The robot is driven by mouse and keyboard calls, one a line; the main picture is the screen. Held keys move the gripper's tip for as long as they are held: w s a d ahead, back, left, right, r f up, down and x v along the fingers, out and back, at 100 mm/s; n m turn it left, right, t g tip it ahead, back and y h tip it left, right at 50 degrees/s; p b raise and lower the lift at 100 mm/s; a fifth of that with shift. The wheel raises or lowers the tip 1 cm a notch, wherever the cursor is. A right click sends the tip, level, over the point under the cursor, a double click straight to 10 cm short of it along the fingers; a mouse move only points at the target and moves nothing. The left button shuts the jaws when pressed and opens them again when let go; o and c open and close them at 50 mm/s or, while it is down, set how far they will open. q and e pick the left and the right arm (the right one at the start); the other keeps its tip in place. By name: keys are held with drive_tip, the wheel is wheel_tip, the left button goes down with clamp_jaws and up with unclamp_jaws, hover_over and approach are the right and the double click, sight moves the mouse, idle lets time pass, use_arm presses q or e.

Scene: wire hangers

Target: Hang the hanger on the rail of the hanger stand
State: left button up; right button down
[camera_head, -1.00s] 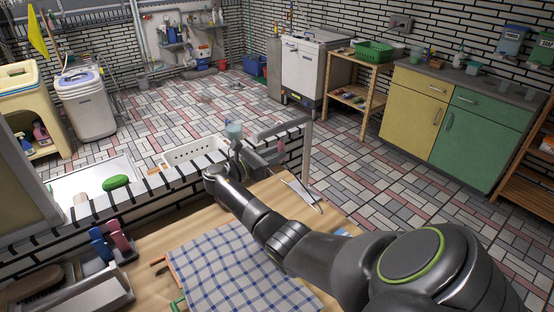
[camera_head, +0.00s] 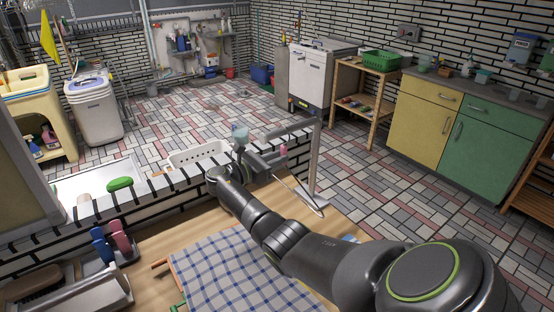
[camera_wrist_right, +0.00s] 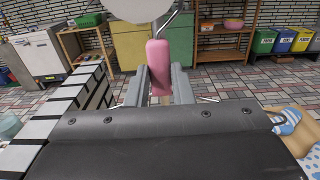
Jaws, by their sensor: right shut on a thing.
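My right gripper (camera_head: 268,160) is shut on the wire hanger (camera_head: 306,198), whose thin wire slants down to the right below the fingers. In the right wrist view a pink grip piece of the hanger (camera_wrist_right: 158,66) stands upright between the two fingers (camera_wrist_right: 160,88). The grey hanger stand (camera_head: 316,165) rises at the counter's right end, just right of the gripper. Its rail (camera_head: 290,128) runs close above the gripper. The hanger's hook is hard to make out, and I cannot tell whether it touches the rail. My left gripper is out of view.
A blue checked cloth (camera_head: 235,270) lies on the wooden counter in front. A striped tiled ledge (camera_head: 150,186) runs to the left. Open floor lies beyond the stand.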

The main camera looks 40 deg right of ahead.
drive_tip(key=c, duration=1.2)
unclamp_jaws()
drive_tip(key=shift+w+a+b, duration=0.3)
drive_tip(key=shift+a+b, duration=0.45)
drive_tip(key=shift+a, duration=2.15)
drive_tip(key=shift+w+a+b, duration=0.35)
drive_tip(key=shift+a+b, duration=0.35)
drive_tip(key=shift+a, duration=2.2)
drive_tip(key=shift+w+a+b, duration=0.3)
drive_tip(key=shift+a+b, duration=0.45)
drive_tip(key=shift+a, duration=2.15)
